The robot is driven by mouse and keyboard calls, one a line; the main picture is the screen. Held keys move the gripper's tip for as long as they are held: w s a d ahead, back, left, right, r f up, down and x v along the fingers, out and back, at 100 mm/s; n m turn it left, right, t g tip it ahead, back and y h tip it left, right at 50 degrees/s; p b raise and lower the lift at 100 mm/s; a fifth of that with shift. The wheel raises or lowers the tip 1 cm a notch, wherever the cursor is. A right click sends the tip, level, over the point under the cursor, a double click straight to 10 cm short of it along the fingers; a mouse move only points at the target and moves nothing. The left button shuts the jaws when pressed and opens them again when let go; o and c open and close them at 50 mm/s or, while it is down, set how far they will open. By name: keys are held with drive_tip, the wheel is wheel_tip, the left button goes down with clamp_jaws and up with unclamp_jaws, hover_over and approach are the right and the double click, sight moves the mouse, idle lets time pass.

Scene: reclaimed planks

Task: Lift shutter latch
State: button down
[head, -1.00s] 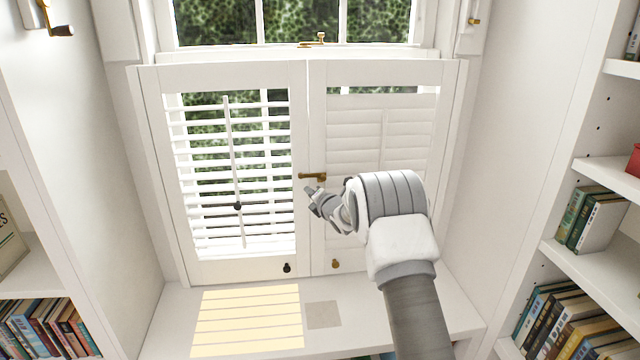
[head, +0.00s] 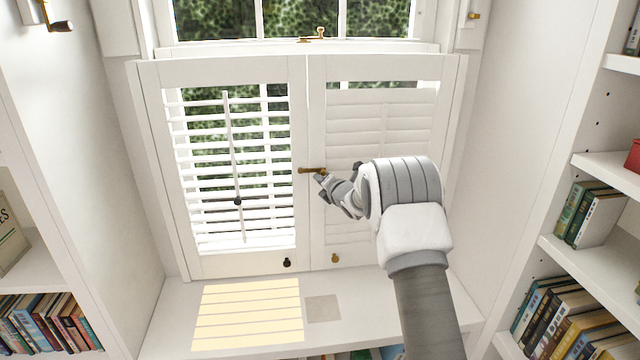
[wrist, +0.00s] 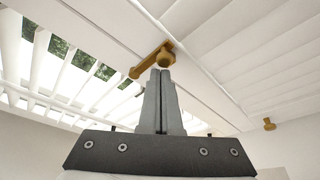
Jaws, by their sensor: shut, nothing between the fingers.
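The shutter latch is a small brass bar (head: 311,170) lying level across the meeting stiles of the two white shutter panels. In the wrist view the brass latch (wrist: 151,60) shows a round knob near its pivot, just beyond my fingertips. My gripper (head: 321,180) is just below and to the right of the latch's right end in the head view. Its fingers are shut and empty, pointing at the latch in the wrist view (wrist: 158,72). I cannot tell whether the fingertips touch the latch.
The left shutter (head: 228,170) has open slats and a tilt rod; the right shutter (head: 380,112) has closed slats. A dark knob (head: 287,262) and a brass knob (head: 334,258) sit low on the panels. Bookshelves (head: 590,255) stand at both sides. The sill (head: 370,312) is mostly clear.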

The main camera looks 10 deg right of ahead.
sight(317, 169)
drive_tip(key=shift+r+n+h+b, duration=0.35)
drive_tip(key=shift+n+b, duration=0.35)
drive_tip(key=shift+b, duration=0.7)
drive_tip(key=r+n+b, duration=0.1)
drive_tip(key=b, duration=0.2)
drive_tip(key=shift+a+n+g+h, duration=0.1)
drive_tip(key=shift+n+g+h, duration=0.2)
drive_tip(key=shift+n+h, duration=0.1)
drive_tip(key=r+n+b, duration=0.1)
drive_tip(key=r+n+h+b, duration=0.1)
drive_tip(key=shift+a+n+h, duration=0.25)
drive_tip(key=shift+a+n, duration=0.05)
drive_tip(key=shift+a, duration=0.05)
drive_tip(key=a+n+h, duration=0.1)
drive_tip(key=n, duration=0.1)
drive_tip(key=a+r+n+h, duration=0.1)
drive_tip(key=n, duration=0.1)
drive_tip(key=a+r+n+h, duration=0.1)
drive_tip(key=n, duration=0.1)
drive_tip(key=shift+a+r+n+h, duration=0.15)
drive_tip(key=shift+n+h, duration=0.15)
drive_tip(key=shift+h, duration=0.1)
